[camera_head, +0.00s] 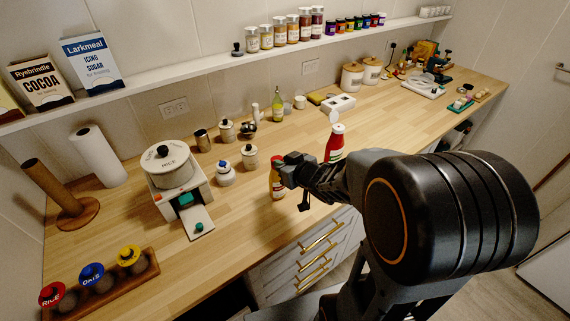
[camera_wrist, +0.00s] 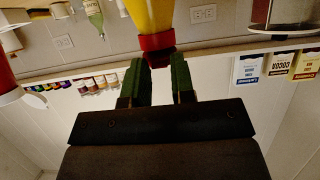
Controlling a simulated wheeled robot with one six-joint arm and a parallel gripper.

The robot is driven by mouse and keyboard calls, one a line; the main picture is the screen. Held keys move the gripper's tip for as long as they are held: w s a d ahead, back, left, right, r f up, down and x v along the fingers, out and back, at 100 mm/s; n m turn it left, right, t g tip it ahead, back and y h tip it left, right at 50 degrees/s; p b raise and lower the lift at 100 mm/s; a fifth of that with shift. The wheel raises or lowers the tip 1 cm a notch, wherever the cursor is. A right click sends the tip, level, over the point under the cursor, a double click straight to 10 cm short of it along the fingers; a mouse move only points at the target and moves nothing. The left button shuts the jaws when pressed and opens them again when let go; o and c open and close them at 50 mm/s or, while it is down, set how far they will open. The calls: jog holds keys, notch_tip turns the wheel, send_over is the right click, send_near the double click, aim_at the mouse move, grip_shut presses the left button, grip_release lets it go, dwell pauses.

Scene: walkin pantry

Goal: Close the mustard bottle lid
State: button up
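The mustard bottle (camera_head: 276,186) is yellow with a red lid (camera_head: 277,161) and stands upright near the counter's front edge. In the wrist view, which is upside down, the yellow bottle (camera_wrist: 150,14) and its red lid (camera_wrist: 156,42) are at top centre. My gripper (camera_head: 287,173) is just right of the bottle, near its top. In the wrist view my gripper (camera_wrist: 162,64) has its green fingers apart, with the narrow end of the lid at or between the fingertips. I cannot tell whether they touch it or how the lid is set.
A red bottle (camera_head: 335,143) with a raised white lid stands right of the mustard, behind my arm. A white jar (camera_head: 224,174) and a glass jar (camera_head: 250,158) stand to its left. The wooden counter (camera_head: 235,230) is clear in front of them. Drawers with brass handles (camera_head: 315,258) lie below.

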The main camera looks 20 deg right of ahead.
grip_shut()
jog(key=f+t+b, duration=0.1)
jog(key=b, duration=0.2)
jog(key=t+b, duration=0.1)
jog(key=b, duration=0.3)
jog(key=shift+s+d+f+y, duration=0.1)
jog(key=shift+s+f+y, duration=0.1)
jog(key=shift+f+y, duration=0.2)
jog(key=shift+r+t, duration=0.15)
jog(key=shift+t, duration=0.15)
jog(key=shift+o, duration=2)
grip_release()
